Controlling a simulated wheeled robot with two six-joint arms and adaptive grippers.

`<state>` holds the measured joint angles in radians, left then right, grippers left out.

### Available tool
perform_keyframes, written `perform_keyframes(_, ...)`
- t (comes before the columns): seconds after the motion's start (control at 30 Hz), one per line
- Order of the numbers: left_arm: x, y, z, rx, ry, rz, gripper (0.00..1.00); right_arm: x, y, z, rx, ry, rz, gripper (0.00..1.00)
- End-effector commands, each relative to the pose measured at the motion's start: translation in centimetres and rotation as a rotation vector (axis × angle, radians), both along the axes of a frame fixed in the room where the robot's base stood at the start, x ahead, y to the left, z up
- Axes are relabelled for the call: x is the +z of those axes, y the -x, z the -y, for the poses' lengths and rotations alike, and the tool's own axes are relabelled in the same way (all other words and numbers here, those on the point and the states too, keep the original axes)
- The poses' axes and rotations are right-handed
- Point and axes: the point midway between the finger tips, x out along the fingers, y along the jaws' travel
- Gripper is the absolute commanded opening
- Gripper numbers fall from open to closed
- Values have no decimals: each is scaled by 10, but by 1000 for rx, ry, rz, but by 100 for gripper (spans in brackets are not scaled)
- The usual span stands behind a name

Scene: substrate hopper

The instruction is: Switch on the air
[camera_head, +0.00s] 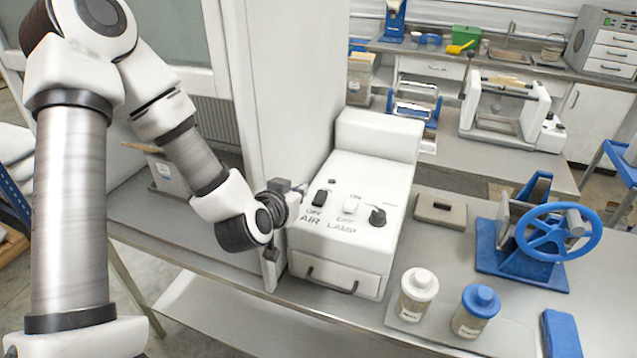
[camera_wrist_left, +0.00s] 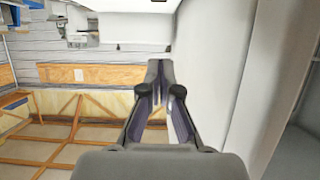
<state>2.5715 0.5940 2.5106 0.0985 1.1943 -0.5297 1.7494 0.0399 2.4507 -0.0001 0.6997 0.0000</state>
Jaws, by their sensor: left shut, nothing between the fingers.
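A white control box (camera_head: 340,262) stands on the bench in the middle of the head view. Its sloped top carries a black AIR switch (camera_head: 320,198) at the left, with OFF lettered below it. I cannot tell for sure which way the switch is tipped. A white LAMP switch (camera_head: 350,206) sits to its right. My left gripper (camera_head: 296,188) is at the left edge of the box, close to the AIR switch; contact cannot be made out. In the left wrist view its fingers (camera_wrist_left: 158,68) are shut and empty. My right gripper is not in view.
A black knob (camera_head: 377,217) sits right of the LAMP switch. A tall white panel (camera_head: 285,90) stands behind my left gripper. Two jars, one white-lidded (camera_head: 417,292) and one blue-lidded (camera_head: 474,312), stand front right. A blue handwheel device (camera_head: 530,240) is farther right.

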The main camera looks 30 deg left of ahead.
Motion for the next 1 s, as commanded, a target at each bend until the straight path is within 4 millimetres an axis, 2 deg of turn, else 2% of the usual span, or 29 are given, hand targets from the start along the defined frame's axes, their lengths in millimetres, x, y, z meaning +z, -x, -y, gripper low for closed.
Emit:
perform_keyframes(0.17, -3, -2, 0, 0, -1, 0, 0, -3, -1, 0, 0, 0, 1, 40)
perform_keyframes(0.37, -17, -25, -6, 1, -4, 1, 0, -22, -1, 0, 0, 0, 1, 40)
perform_keyframes(0.4, -12, -33, -8, 0, -5, -2, 0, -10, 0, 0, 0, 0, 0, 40)
perform_keyframes(0.7, -37, -92, -22, -1, -5, -3, 0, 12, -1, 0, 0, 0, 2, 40)
perform_keyframes(0.83, -61, -99, -23, -2, -2, -7, 0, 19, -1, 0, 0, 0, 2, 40)
perform_keyframes(1.0, -75, -104, -25, -1, -1, -2, 0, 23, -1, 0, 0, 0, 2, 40)
